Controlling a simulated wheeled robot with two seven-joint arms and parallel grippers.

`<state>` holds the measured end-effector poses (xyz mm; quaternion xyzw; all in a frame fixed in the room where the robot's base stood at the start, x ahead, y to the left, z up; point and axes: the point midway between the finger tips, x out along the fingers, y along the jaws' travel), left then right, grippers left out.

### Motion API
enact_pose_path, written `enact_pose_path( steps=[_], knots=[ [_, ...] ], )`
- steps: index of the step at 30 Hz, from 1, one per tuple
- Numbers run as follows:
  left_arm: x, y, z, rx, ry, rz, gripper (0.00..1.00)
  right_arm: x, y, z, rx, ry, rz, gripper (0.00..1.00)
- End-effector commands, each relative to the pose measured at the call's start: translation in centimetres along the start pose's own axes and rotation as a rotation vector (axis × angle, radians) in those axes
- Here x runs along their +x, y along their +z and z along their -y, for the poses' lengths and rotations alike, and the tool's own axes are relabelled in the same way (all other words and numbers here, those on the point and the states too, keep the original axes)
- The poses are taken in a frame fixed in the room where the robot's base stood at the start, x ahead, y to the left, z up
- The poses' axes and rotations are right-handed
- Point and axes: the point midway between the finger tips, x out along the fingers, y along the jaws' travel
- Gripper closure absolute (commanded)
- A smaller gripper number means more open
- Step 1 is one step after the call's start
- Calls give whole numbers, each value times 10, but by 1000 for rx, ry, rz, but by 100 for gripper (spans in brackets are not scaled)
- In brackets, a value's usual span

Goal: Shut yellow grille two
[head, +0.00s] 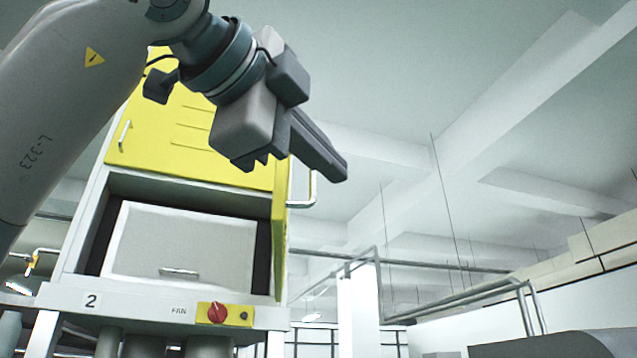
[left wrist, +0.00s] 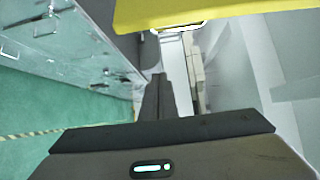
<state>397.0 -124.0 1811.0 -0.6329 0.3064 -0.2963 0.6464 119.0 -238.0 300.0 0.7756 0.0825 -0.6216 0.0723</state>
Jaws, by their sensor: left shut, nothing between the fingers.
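A white cabinet marked 2 (head: 90,300) stands at the left in the head view. A yellow panel (head: 285,235) stands out from the right side of its opening, almost edge-on, with a metal handle (head: 303,192) on its right face; it looks like an open grille. A yellow slab with a metal handle also crosses the top of the left wrist view (left wrist: 215,12). My left gripper (head: 335,165) is shut and empty, pointing right and down, and appears above and right of the handle in the picture. Contact cannot be told. My right gripper is out of view.
A yellow front with slots (head: 180,125) and its own handle covers the cabinet above the opening. Inside is a pale panel (head: 180,245). A red knob (head: 217,312) sits below, beside the word FAN. Right of the cabinet, pipe railings (head: 440,312) stand farther back.

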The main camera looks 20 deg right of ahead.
Motion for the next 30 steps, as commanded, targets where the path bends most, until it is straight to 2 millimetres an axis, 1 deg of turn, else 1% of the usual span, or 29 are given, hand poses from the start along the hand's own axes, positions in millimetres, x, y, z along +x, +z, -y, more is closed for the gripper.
enact_pose_path(
  steps=[1, 3, 6, 9, 23, 26, 30],
  knots=[
    [-8, -3, 8, -2, -8, 43, 100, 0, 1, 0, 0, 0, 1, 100],
    [-17, -4, 15, -12, -16, 90, 100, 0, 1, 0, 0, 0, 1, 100],
    [-25, -5, 21, -22, -24, 129, 100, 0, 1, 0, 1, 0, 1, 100],
    [-27, -5, 23, -26, -28, 142, 100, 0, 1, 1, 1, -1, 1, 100],
    [-24, -4, 24, -26, -27, 140, 100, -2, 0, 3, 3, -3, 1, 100],
    [-20, -4, 24, -26, -26, 140, 100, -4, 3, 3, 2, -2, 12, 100],
    [-12, -3, 25, -26, -26, 140, 100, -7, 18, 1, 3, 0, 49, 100]
  ],
)
